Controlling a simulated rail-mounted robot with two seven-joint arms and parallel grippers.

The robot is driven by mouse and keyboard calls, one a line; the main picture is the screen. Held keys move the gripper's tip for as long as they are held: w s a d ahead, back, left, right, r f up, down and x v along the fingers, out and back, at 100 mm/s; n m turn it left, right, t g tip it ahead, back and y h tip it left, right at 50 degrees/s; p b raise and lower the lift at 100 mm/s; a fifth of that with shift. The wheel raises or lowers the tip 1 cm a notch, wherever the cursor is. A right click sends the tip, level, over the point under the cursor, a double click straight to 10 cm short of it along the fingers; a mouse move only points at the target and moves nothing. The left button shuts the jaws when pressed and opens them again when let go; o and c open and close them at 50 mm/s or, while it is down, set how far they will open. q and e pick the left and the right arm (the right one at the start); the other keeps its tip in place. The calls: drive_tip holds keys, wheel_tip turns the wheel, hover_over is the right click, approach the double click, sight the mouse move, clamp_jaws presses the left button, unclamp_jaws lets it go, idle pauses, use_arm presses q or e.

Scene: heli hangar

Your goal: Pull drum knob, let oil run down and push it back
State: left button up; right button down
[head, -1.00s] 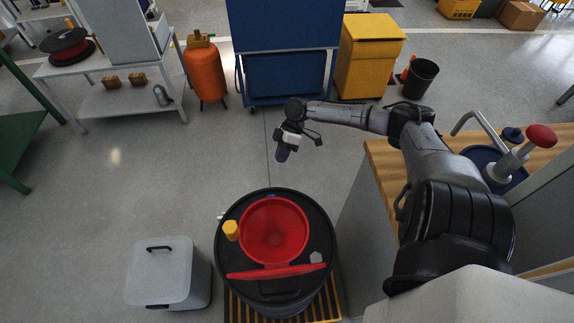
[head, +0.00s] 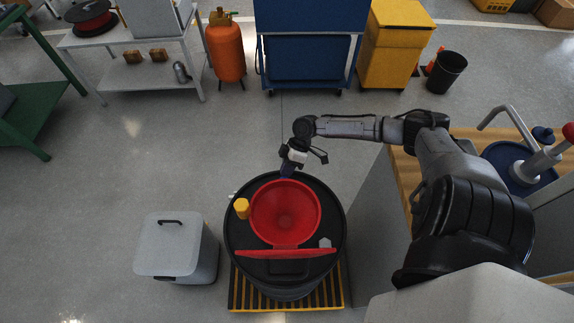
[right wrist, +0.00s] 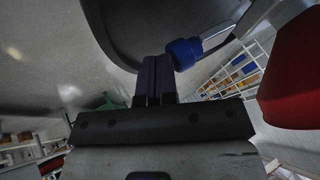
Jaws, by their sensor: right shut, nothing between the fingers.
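A black drum (head: 334,212) stands upright in the head view with a red funnel (head: 285,212) on its top. A yellow cap (head: 242,208) sits at the funnel's left. My right gripper (head: 287,170) is at the drum's far rim, pointing down. In the right wrist view, its dark fingers (right wrist: 153,80) are together with nothing between them. A round blue knob (right wrist: 184,53) on a pale metal stem is just right of the fingertips there; I cannot tell whether they touch. In the head view the knob is hidden. My left gripper is not in view.
The drum stands on a yellow-striped grating (head: 240,290). A grey lidded box (head: 176,246) is at its left. A wooden-topped bench (head: 402,175) with a blue pump container is at the right.

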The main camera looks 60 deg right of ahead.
idle(0.3)
drive_tip(key=shift+s+a+r, duration=0.1)
drive_tip(key=a+p, duration=0.1)
drive_tip(key=s+a+p, duration=0.1)
drive_tip(key=a+p, duration=0.1)
drive_tip(key=p, duration=0.1)
drive_tip(key=shift+s+a+r, duration=0.1)
drive_tip(key=shift+s+a, duration=0.1)
drive_tip(key=shift+s, duration=0.2)
drive_tip(key=shift+a, duration=0.1)
